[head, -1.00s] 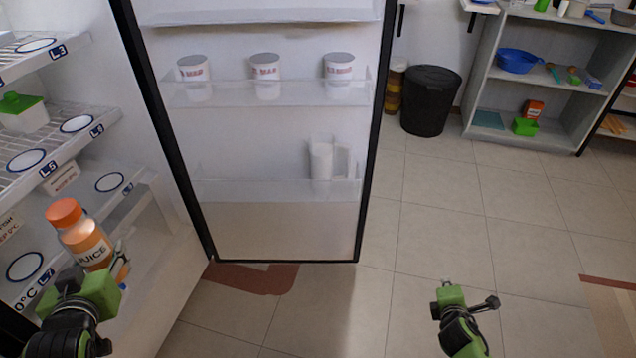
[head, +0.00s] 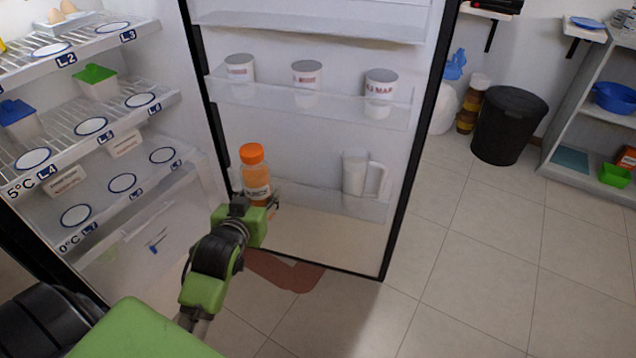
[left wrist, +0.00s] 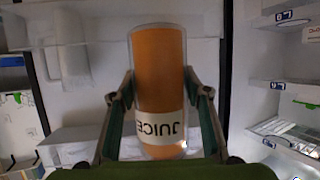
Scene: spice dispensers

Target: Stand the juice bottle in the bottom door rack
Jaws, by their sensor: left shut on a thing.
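The juice bottle (head: 254,178) is orange with an orange cap and a white label. My left gripper (head: 258,207) is shut on it and holds it upright in front of the open fridge door. In the left wrist view the bottle (left wrist: 158,85) stands between the two fingers, its label upside down. The bottom door rack (head: 310,198) is a clear shelf low on the door. The bottle is at the rack's left end; I cannot tell whether it is inside or in front of it. My right gripper is not in view.
A white jug (head: 357,175) stands at the right of the bottom rack. The middle of that rack is clear. Several lidded cups, one of them at the right (head: 380,90), stand in the rack above. Fridge shelves (head: 75,180) are at left; a black bin (head: 507,125) stands beyond the door.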

